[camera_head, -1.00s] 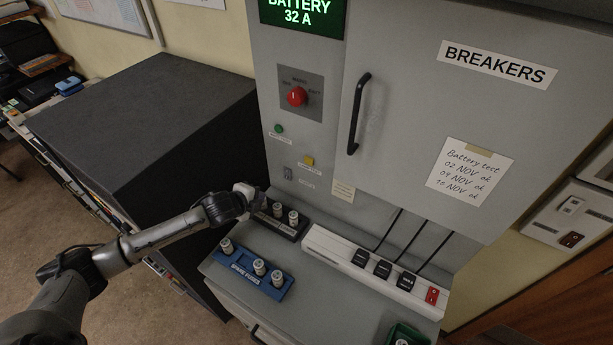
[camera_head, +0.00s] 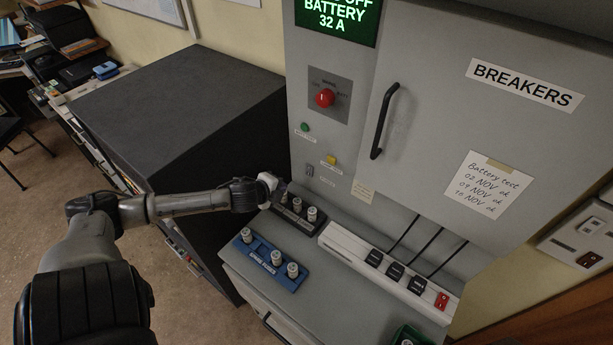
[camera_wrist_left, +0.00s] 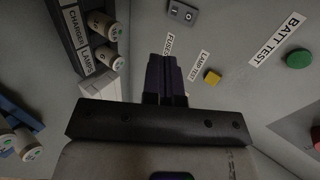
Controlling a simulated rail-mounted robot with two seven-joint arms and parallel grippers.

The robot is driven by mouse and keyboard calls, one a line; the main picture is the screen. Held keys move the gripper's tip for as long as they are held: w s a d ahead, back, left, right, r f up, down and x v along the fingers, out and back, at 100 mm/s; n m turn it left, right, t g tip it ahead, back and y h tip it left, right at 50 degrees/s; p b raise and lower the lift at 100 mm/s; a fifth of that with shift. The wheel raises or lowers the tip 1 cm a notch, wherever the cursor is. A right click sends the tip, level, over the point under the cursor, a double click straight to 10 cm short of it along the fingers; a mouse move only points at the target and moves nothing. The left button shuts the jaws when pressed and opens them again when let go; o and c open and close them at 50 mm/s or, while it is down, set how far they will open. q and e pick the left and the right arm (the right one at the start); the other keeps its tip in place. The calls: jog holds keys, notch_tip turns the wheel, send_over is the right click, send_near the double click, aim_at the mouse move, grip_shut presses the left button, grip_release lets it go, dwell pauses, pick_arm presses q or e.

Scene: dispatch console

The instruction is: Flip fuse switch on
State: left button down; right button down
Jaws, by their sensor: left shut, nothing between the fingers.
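The fuse switch (camera_head: 309,170) is a small grey rocker on the upright cabinet face, left of the yellow lamp test button (camera_head: 332,160). In the left wrist view the switch (camera_wrist_left: 182,12) shows at the top, marked O and I, beside a "FUSES" label (camera_wrist_left: 168,45). Which side is pressed in is hard to tell. My left gripper (camera_head: 272,183) is left of and slightly below the switch, apart from it, by the black fuse holder. In the left wrist view its dark fingers (camera_wrist_left: 168,78) are together and empty, pointing toward the label and switch. My right gripper is in neither view.
The black fuse holder (camera_wrist_left: 70,25) with white fuses is close beside the left gripper. A red knob (camera_head: 325,98) and green button (camera_head: 305,127) are above the switch.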

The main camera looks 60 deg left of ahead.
pick_arm(q)
send_near(308, 175)
jog(key=s+f+x, duration=0.1)
jog(key=x, duration=0.4)
jog(key=shift+w+a+f+b, duration=0.1)
jog(key=shift+w+b, duration=0.1)
jog(key=shift+w, duration=0.45)
jog(key=shift+w+a+b, duration=0.15)
jog(key=shift+w, duration=0.5)
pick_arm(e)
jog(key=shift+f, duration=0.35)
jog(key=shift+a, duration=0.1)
